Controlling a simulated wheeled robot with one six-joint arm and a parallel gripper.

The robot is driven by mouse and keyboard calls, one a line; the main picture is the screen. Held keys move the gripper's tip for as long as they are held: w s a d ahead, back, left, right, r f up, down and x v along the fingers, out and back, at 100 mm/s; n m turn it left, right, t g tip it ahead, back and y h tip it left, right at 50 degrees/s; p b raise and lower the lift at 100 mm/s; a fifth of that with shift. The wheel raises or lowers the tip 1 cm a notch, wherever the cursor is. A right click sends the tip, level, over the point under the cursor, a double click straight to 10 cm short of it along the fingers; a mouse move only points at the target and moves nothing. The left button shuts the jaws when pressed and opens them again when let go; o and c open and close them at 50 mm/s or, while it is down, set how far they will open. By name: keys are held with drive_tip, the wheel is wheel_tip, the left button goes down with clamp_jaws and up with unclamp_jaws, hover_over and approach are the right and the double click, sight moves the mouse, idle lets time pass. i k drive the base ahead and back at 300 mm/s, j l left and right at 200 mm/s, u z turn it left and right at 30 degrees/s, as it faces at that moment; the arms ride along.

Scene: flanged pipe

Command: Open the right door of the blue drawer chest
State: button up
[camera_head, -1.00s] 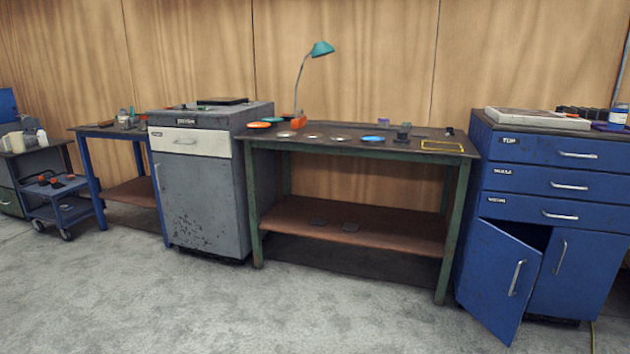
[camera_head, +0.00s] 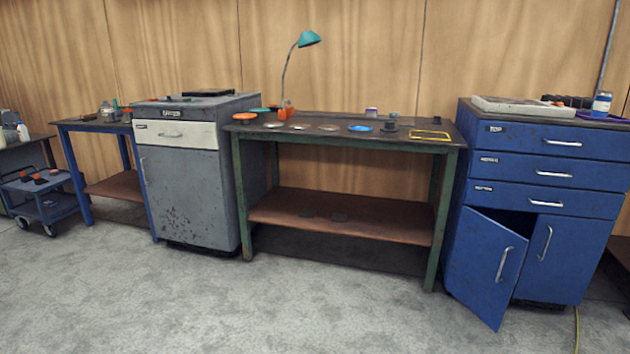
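The blue drawer chest (camera_head: 545,202) stands at the right of the head view, with three shut drawers above two doors. Its left door (camera_head: 484,262) is swung partly open toward me, with a dark gap behind its top edge. Its right door (camera_head: 570,268) looks shut. The silver handle (camera_head: 545,243) of the right door is upright near that door's left edge. My gripper is not in view.
A green-legged workbench (camera_head: 340,130) with a lower shelf stands left of the chest. A grey cabinet (camera_head: 187,190) and a small blue cart (camera_head: 42,200) are farther left. The grey floor (camera_head: 330,315) in front is clear. A thin yellow cable (camera_head: 577,330) lies before the chest.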

sight(564, 254)
drive_tip(key=z, duration=1.5)
